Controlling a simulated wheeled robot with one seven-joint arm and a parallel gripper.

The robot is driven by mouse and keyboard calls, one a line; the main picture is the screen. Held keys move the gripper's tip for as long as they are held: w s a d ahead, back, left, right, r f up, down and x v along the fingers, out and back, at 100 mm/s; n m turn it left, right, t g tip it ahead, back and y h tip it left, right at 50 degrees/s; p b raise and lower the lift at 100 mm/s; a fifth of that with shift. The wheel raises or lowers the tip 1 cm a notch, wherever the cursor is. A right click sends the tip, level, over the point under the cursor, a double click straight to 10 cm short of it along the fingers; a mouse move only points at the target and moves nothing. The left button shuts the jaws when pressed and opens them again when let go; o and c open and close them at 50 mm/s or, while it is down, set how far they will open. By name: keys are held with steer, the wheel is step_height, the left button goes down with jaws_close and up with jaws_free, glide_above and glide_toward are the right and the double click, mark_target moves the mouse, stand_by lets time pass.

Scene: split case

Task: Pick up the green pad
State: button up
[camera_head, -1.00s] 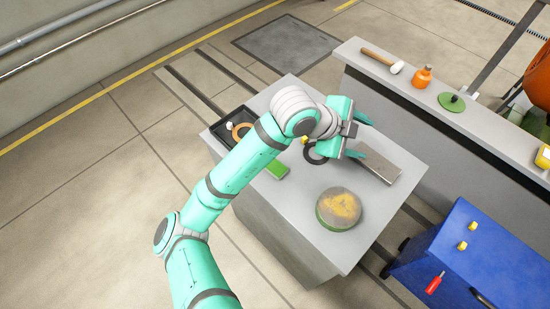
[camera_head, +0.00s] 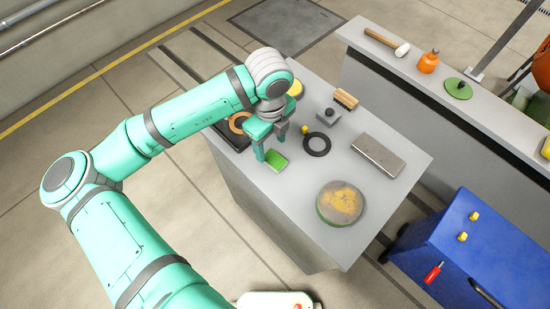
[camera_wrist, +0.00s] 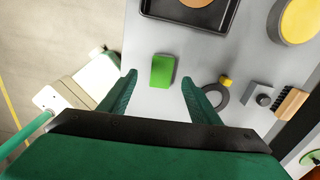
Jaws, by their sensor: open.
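The green pad (camera_head: 277,161) is a small flat rectangle lying on the grey table top near its left edge. In the wrist view the green pad (camera_wrist: 162,70) lies ahead of the fingertips, between the lines of the two fingers, nothing covering it. My gripper (camera_head: 272,151) points down above the pad in the head view. In the wrist view my gripper (camera_wrist: 158,78) has its two green fingers wide apart with nothing between them. I cannot tell the exact height of the fingertips over the pad.
A black ring (camera_head: 316,144) and a small yellow piece (camera_head: 304,129) lie right of the pad. A black tray (camera_wrist: 190,14) lies beyond it. A metal block (camera_head: 377,155), a round disc (camera_head: 339,204) and a brush (camera_head: 346,99) are on the same table (camera_head: 290,205).

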mark_target(274, 159)
steer(key=f, duration=0.2)
steer(key=d+f, duration=0.1)
steer(key=f, duration=0.2)
steer(key=shift+s+f, duration=0.1)
steer(key=shift+s, duration=0.05)
steer(key=shift+f, duration=0.75)
steer(key=c, duration=1.1)
